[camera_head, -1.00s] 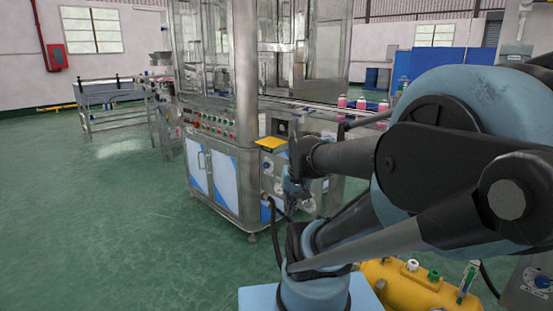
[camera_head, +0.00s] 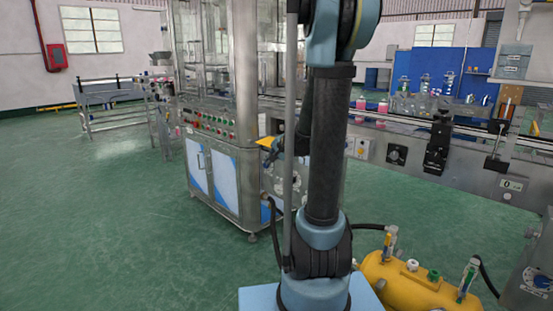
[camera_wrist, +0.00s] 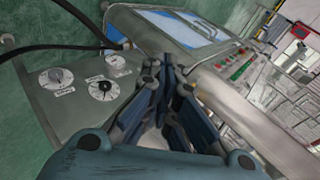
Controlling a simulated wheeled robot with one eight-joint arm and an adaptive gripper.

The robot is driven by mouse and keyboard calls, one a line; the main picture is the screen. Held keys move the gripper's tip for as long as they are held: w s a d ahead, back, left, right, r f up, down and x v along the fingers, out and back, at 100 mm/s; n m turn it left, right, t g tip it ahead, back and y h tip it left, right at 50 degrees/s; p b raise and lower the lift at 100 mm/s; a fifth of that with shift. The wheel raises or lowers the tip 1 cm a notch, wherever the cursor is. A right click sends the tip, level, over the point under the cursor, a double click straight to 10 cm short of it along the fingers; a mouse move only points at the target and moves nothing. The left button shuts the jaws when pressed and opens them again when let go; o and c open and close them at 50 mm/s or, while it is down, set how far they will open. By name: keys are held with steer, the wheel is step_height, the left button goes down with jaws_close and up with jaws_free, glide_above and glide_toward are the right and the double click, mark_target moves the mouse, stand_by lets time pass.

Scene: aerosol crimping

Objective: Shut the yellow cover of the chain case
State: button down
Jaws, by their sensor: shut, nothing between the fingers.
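The yellow cover (camera_head: 266,142) shows as a small flat yellow piece on the right side of the machine, partly hidden behind my arm. The frames do not show clearly how far it stands open, and the chain case is mostly hidden. My gripper (camera_head: 268,158) is just below and in front of the cover. I cannot tell whether they touch. In the wrist view my gripper (camera_wrist: 170,92) has its dark blue fingers together with nothing seen between them. The yellow cover does not show in the wrist view.
A grey panel with several dials (camera_wrist: 100,88) lies left of my fingers, with a black cable (camera_wrist: 60,46) above it. The steel machine cabinet (camera_head: 222,180) stands left of my arm. A conveyor (camera_head: 400,140) runs right, and a yellow tank (camera_head: 405,285) sits low right. Green floor at left is clear.

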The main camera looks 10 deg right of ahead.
steer(key=w+d+f+m+t, duration=0.2)
steer(key=w+f+m, duration=0.1)
steer(key=w, duration=0.7)
steer(key=w+d+f+m+t+h, duration=0.1)
steer(key=w+d+f+m, duration=0.2)
steer(key=w, duration=0.7)
steer(key=w+d+f+m+t, duration=0.2)
steer(key=w+f+m, duration=0.2)
steer(key=w, duration=0.6)
steer(key=shift+w+d+f+m+t, duration=0.2)
steer(key=shift+w+d+m+t, duration=0.1)
steer(key=shift+m, duration=0.1)
steer(key=shift+s, duration=0.1)
steer(key=shift+s+a+r+m, duration=0.1)
steer(key=shift+a+r+m, duration=0.05)
steer(key=shift+r+m, duration=0.15)
